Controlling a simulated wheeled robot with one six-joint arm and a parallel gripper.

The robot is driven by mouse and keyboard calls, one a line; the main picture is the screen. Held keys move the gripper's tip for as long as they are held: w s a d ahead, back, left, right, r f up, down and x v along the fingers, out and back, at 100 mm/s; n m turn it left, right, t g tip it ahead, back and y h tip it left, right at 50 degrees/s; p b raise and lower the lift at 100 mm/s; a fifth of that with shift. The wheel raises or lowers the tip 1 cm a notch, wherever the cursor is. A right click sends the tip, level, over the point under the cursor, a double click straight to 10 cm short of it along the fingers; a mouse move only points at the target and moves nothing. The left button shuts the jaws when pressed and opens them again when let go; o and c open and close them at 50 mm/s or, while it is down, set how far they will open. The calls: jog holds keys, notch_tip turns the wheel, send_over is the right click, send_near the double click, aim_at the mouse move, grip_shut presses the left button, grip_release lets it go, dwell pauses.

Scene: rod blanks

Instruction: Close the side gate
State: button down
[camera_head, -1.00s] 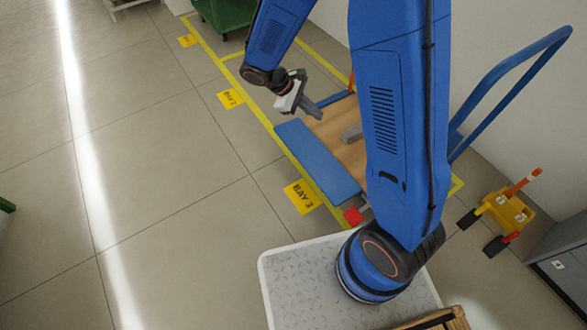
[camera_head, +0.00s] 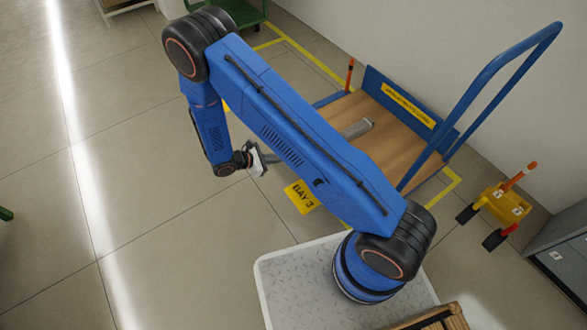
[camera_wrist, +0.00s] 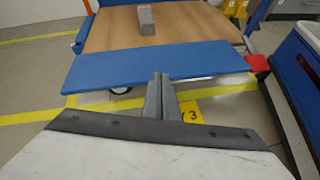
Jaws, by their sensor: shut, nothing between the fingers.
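The side gate is a blue panel (camera_wrist: 160,60) along the near edge of the cart's wooden deck (camera_wrist: 110,25) in the wrist view. It appears folded down, sloping outward from the deck. In the head view my arm hides it. My gripper (camera_wrist: 162,80) is shut and empty, its fingertips close in front of the gate's outer edge; I cannot tell whether they touch. In the head view my gripper (camera_head: 272,160) is low, left of the cart's wooden deck (camera_head: 395,140).
A grey bar (camera_head: 357,128) lies on the deck. A red block (camera_wrist: 258,63) is at the gate's right end. Floor left of the cart is clear.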

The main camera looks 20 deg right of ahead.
notch_tip(320, 180, down, 11)
jog(key=s+a+n+t, duration=0.2)
jog(key=a+n, duration=0.1)
jog(key=n, duration=0.1)
jog(key=r+x, duration=0.1)
jog(key=x, duration=0.9)
jog(key=shift+d+r+h, duration=0.15)
jog(key=shift+r+h, duration=0.05)
jog(key=shift+r, duration=0.75)
jog(key=shift+d+r+h, duration=0.2)
jog(key=shift+r, duration=0.75)
jog(key=shift+r, duration=0.15)
